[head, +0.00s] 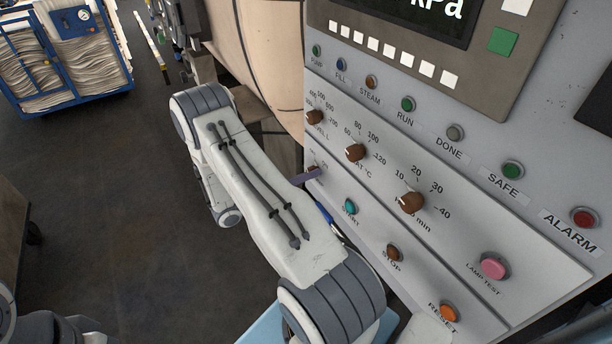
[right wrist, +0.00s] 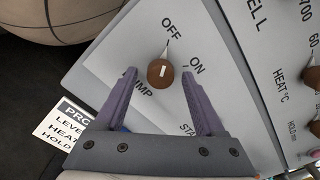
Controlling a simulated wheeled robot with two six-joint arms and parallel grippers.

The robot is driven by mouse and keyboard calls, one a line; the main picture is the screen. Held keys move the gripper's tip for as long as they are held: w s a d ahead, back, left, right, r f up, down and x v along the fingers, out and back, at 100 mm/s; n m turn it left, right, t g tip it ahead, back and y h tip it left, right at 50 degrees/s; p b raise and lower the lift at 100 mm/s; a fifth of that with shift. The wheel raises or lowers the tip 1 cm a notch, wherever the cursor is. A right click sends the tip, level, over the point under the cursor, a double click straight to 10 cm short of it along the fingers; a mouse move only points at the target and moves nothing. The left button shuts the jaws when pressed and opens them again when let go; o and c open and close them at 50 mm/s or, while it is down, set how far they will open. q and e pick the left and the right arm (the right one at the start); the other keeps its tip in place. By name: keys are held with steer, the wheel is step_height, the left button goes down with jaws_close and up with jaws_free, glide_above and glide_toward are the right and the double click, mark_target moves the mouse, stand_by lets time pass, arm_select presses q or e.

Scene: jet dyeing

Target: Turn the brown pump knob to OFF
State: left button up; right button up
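The brown pump knob (right wrist: 154,76) shows in the right wrist view, round, with a short white mark on its face. The OFF label (right wrist: 170,28) is above it and the ON label (right wrist: 197,66) is to its right. I cannot tell for sure which label the mark points at. My right gripper (right wrist: 159,72) is open, with one purple finger on each side of the knob and a gap on both sides. In the head view my right gripper (head: 305,177) is at the panel's left edge, and my forearm hides part of that area. My left gripper is not in view.
The sloped panel holds other brown knobs, such as the heat knob (head: 355,152) and the hold knob (head: 411,202). Below are the START button (head: 350,206) and STOP button (head: 394,252). A blue cart (head: 65,50) stands on open floor at the upper left.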

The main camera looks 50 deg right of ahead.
steer(key=shift+a, duration=0.1)
steer(key=b+v, duration=0.2)
steer(key=v, duration=0.8)
steer(key=shift+a, duration=0.15)
steer(key=s+a+r+m+t+y, duration=0.2)
steer(key=s+a+m+y, duration=0.3)
steer(key=a, duration=0.5)
steer(key=s+a+r+m+t+y, duration=0.1)
steer(key=s+a+r+m+y, duration=0.4)
steer(key=a, duration=0.6)
steer(key=s+a+r+m+t+y, duration=0.2)
steer(key=s+a+m+y, duration=0.4)
steer(key=a, duration=0.5)
steer(key=shift+s+r+t+y, duration=0.3)
steer(key=shift+s+r+y, duration=0.6)
steer(key=shift+y, duration=0.2)
